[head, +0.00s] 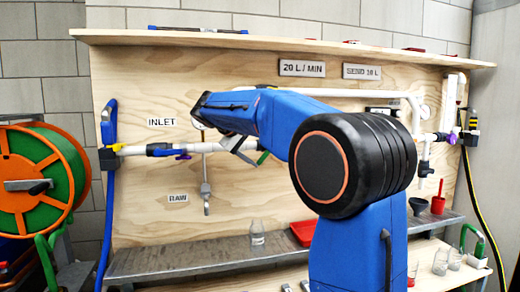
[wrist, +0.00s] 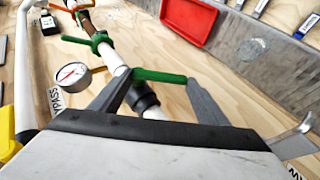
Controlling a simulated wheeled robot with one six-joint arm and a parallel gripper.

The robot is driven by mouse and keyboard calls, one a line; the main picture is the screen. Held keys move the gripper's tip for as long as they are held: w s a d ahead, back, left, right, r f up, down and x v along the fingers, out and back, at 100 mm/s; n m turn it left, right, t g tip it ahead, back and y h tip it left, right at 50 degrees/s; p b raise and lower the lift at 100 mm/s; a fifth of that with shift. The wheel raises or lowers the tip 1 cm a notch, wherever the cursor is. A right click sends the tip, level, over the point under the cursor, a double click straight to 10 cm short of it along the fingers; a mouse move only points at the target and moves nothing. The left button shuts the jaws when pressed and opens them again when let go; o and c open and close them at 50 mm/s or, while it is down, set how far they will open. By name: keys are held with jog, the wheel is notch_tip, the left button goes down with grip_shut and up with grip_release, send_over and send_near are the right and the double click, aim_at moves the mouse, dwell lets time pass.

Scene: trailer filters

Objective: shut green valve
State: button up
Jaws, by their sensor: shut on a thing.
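A green valve handle (wrist: 158,76) lies across the white pipe in the wrist view, spanning between my two fingertips. My gripper (wrist: 157,82) is shut on this handle, one finger at each end of it. In the head view my gripper (head: 242,150) reaches the pipe run on the plywood board, and a bit of the green handle (head: 263,157) shows just right of it. A second green valve handle (wrist: 100,40) sits farther along the pipe in the wrist view, apart from my fingers. My arm hides the middle of the pipe run in the head view.
A pressure gauge (wrist: 72,74) stands beside the pipe, close to my left finger. An orange handle (wrist: 76,40) is farther along. A red tray (head: 303,232) and a clear bottle (head: 257,233) stand on the grey shelf (head: 180,258) below. A hose reel (head: 35,180) is at the left.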

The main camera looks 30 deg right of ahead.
jog(key=h, duration=0.1)
jog(key=f+n+h, duration=0.1)
jog(key=h, duration=0.1)
jog(key=shift+d+f, duration=0.2)
jog(key=shift+f, duration=0.1)
jog(key=shift+s+d+f+n+g+h, duration=0.1)
jog(key=shift+d+f+n+h, duration=0.15)
jog(key=shift+h, duration=0.5)
jog(key=shift+s+d+f+n+g+h, duration=0.1)
jog(key=shift+f+n+h, duration=0.1)
jog(key=shift+h, duration=0.5)
jog(key=shift+s+d+f+n+g+h, duration=0.15)
jog(key=shift+d+n+h, duration=0.1)
jog(key=shift+h, duration=0.5)
jog(key=shift+w, duration=0.1)
jog(key=o, duration=1.5)
jog(key=s+a, duration=0.2)
jog(key=a, duration=1.5)
jog(key=shift+a+f, duration=0.15)
